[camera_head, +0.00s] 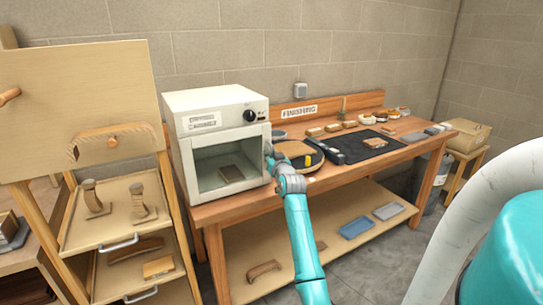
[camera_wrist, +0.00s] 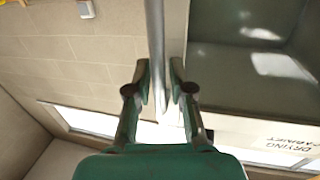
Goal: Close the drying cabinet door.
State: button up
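The white drying cabinet (camera_head: 218,108) stands at the left end of the wooden workbench. Its door (camera_head: 206,160) has a large pane, with a brown piece (camera_head: 230,173) visible behind it. The door looks flush or nearly flush with the front; I cannot tell whether it is fully shut. My gripper (camera_head: 270,160) is at the door's right edge. In the wrist view, a vertical metal bar, the door handle (camera_wrist: 155,40), runs between the fingertips of my gripper (camera_wrist: 160,85). Whether both fingers press on it is unclear. The cabinet's label (camera_wrist: 292,143) appears upside down there.
Right of the cabinet, the bench holds a round board (camera_head: 298,153), a black mat (camera_head: 362,146) and small blocks. A wooden rack with trays (camera_head: 115,225) stands close on the left. A cardboard box (camera_head: 466,136) sits at far right. Floor shows in front of the bench.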

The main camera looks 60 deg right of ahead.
jog(key=v, duration=1.2)
dwell(0.6)
jog(key=s+a+f+n+t+y, duration=0.1)
jog(key=s+a+f+y, duration=0.1)
jog(key=a+f, duration=0.75)
jog(key=s+a+f+n+t+y, duration=0.15)
jog(key=a+f, duration=0.35)
jog(key=a, duration=0.9)
jog(key=s+a+f+n+y, duration=0.1)
jog(key=a+f+y, duration=0.1)
jog(key=a+f, duration=0.7)
jog(key=s+a+n+y, duration=0.3)
jog(key=s+a+y, duration=0.1)
jog(key=s+a, duration=1.05)
jog(key=s+a+r+n+y, duration=0.1)
jog(key=s+a+r+y, duration=0.1)
jog(key=s+a, duration=0.2)
jog(key=s+a+r+n+y, duration=0.1)
jog(key=s+a+r, duration=0.2)
jog(key=s, duration=0.5)
jog(key=shift+a+r+n+y, duration=0.35)
jog(key=shift+a, duration=0.4)
